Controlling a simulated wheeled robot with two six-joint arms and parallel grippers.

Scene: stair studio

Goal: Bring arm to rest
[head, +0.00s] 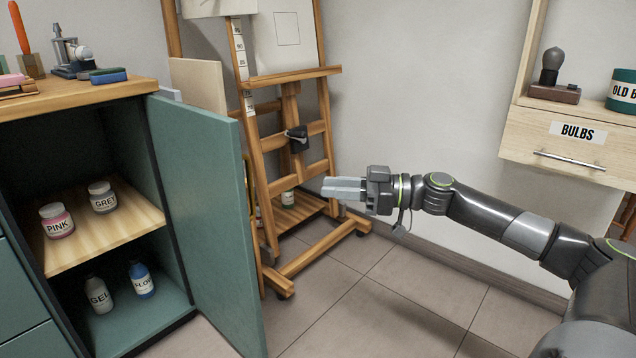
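My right arm comes in from the right edge and stretches left across the picture. Its gripper (343,188) hangs in the air in front of the easel's lower part. The two pale fingers point left and lie close together, with nothing seen between them. No object is held. My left gripper and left arm are not in view.
An open green cabinet door (208,230) stands left of my gripper. The cabinet shelf (120,235) holds a pink jar (57,220) and a grey jar (102,197); two bottles stand below. A wooden easel (290,75) is behind. A "BULBS" drawer (570,145) is at right.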

